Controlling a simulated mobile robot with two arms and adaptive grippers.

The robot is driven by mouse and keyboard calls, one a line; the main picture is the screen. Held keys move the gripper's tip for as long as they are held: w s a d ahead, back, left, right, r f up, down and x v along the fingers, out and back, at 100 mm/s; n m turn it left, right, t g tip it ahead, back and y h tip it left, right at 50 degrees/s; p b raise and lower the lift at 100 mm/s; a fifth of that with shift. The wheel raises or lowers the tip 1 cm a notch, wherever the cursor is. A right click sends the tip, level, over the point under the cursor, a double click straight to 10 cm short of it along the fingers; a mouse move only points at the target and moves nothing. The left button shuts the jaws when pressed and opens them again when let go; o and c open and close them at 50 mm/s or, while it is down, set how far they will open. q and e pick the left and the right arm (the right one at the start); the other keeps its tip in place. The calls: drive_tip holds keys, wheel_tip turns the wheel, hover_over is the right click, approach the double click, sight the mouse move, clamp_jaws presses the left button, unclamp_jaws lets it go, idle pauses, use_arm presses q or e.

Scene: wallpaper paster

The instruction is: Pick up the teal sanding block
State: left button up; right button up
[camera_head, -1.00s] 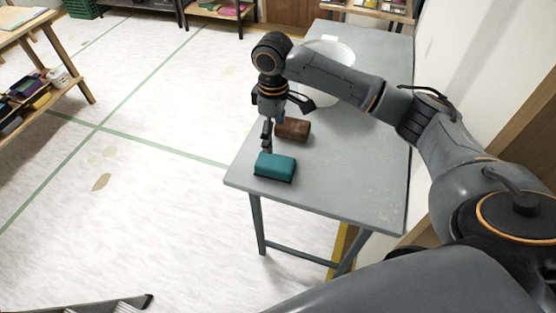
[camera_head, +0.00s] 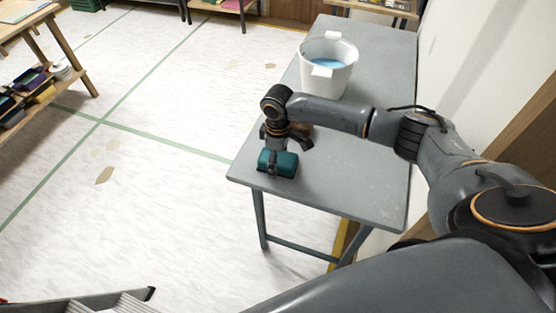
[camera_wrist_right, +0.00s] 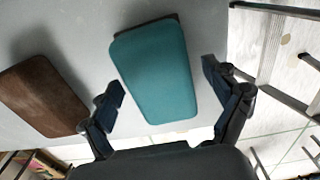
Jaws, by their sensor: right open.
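The teal sanding block (camera_head: 287,163) lies on the grey table (camera_head: 345,190) near its front left corner. My right gripper (camera_head: 274,160) is above it in the head view and hides part of it. In the right wrist view the teal block (camera_wrist_right: 153,72) shows beyond the open fingers of my right gripper (camera_wrist_right: 165,95), between their lines. The fingers look apart from the block. A brown block (camera_wrist_right: 43,95) lies to the left of the teal one in the wrist view. In the head view it is mostly hidden behind my right arm. My left gripper is not in view.
A white bucket (camera_head: 341,83) with blue liquid stands on the table behind my right arm. A wall is close along the table's right side. A wooden shelf (camera_head: 40,50) stands at the far left, and a ladder (camera_head: 115,302) shows at the bottom left. The floor between is open.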

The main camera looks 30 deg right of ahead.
drive_tip(key=c, duration=1.3)
drive_tip(key=shift+r, duration=0.1)
drive_tip(key=shift+r, duration=0.6)
drive_tip(key=a+r, duration=0.4)
drive_tip(key=a+r+b, duration=0.1)
drive_tip(key=a+r, duration=0.2)
drive_tip(key=a, duration=0.2)
drive_tip(key=a+r+b, duration=0.1)
drive_tip(key=a+r, duration=0.3)
drive_tip(key=a, duration=0.1)
drive_tip(key=shift+s+r, duration=0.35)
drive_tip(key=shift+s, duration=0.05)
